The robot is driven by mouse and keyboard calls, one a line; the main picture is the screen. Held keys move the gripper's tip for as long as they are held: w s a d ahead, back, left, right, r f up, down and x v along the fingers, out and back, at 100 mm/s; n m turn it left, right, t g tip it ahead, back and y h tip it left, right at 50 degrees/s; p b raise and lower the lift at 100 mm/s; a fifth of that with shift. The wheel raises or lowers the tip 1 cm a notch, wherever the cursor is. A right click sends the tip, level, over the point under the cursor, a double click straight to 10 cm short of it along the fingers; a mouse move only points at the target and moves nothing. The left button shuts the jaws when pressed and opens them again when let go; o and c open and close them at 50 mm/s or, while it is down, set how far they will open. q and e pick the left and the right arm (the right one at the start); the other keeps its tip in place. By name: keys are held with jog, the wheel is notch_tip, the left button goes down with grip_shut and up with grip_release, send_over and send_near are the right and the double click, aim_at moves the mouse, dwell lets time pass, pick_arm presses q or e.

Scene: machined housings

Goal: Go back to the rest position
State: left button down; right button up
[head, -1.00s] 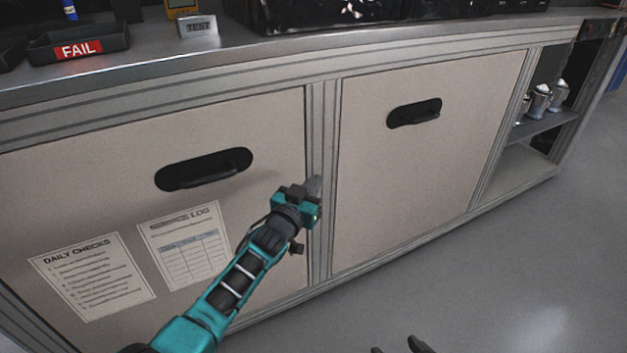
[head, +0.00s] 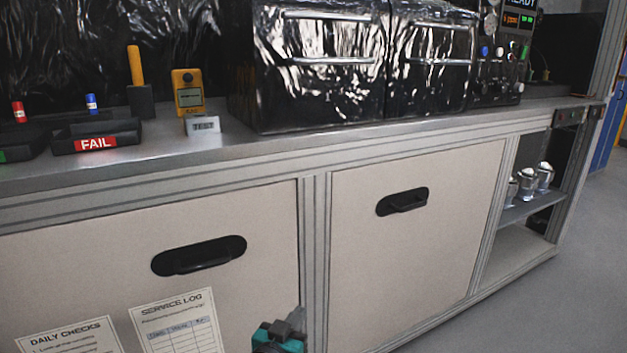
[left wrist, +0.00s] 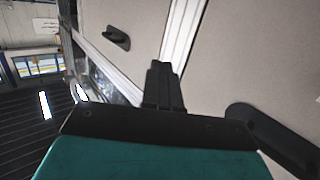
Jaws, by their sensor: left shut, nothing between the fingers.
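My left gripper (head: 297,322) shows at the bottom edge of the head view, in front of the lower part of the cabinet near the post between two beige doors. Its fingers are together and hold nothing. In the left wrist view the closed dark fingers (left wrist: 162,82) point toward the cabinet front. Whether they touch it I cannot tell. My right gripper is not in the head view now.
The metal workbench (head: 240,158) runs across the view. On it are a FAIL tray (head: 65,146), a yellow meter (head: 188,90) and shiny black covered boxes (head: 318,70). Door handles (head: 198,256) stand on the front. Clear floor (head: 520,310) lies at the right.

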pick_arm(q)
jog(key=s+a+f+g+y, duration=0.15)
jog(key=s+a, duration=0.25)
jog(key=s, duration=0.5)
jog(key=s+a+f+n+g+y, duration=0.15)
jog(key=s+a, duration=0.25)
jog(key=s, duration=0.6)
jog(key=s+a+f+m+g, duration=0.15)
jog(key=s+a, duration=0.25)
jog(key=s, duration=0.5)
notch_tip(320, 180, up, 10)
jog(key=a+n+y+p, duration=0.1)
jog(key=a+p, duration=0.1)
jog(key=p, duration=1.3)
jog(key=shift+s+a+r, duration=0.15)
jog(key=shift+s+r, duration=0.1)
jog(key=shift+s, duration=0.2)
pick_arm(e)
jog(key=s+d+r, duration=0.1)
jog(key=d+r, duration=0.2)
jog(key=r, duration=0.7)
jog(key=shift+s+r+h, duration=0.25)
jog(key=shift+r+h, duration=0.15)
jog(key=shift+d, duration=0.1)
